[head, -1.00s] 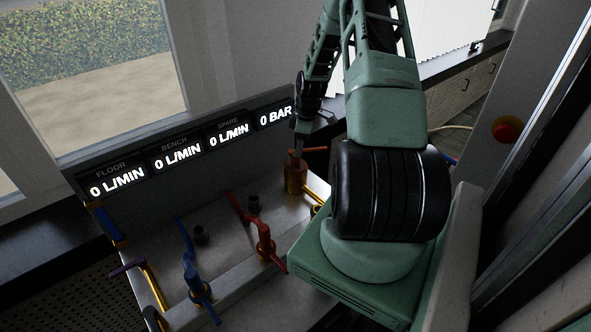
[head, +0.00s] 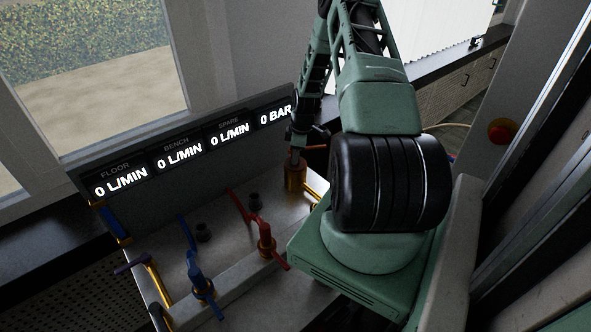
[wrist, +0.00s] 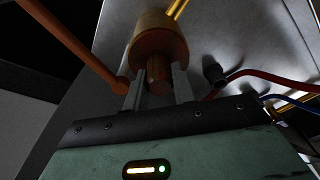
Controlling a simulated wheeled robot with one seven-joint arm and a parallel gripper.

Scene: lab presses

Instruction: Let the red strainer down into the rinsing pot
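No red strainer and no rinsing pot shows in either view. The pictures show a valve bench instead. My gripper (head: 297,158) is at the bench's far right, at the top of a brass valve (head: 296,178). In the wrist view my gripper (wrist: 159,78) has one finger on each side of the valve's reddish-brown stem (wrist: 159,72), with the brass body (wrist: 158,40) beyond. Whether the fingers press on the stem is too dark to tell. An orange lever (wrist: 75,48) reaches from beside the left finger to the upper left.
A red-handled valve (head: 265,245) and a blue-handled valve (head: 197,280) stand on the grey bench (head: 235,268). A purple-handled lever (head: 130,264) is at the left. The display panel (head: 180,150) behind reads zero throughout. A red button (head: 501,131) is at the right.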

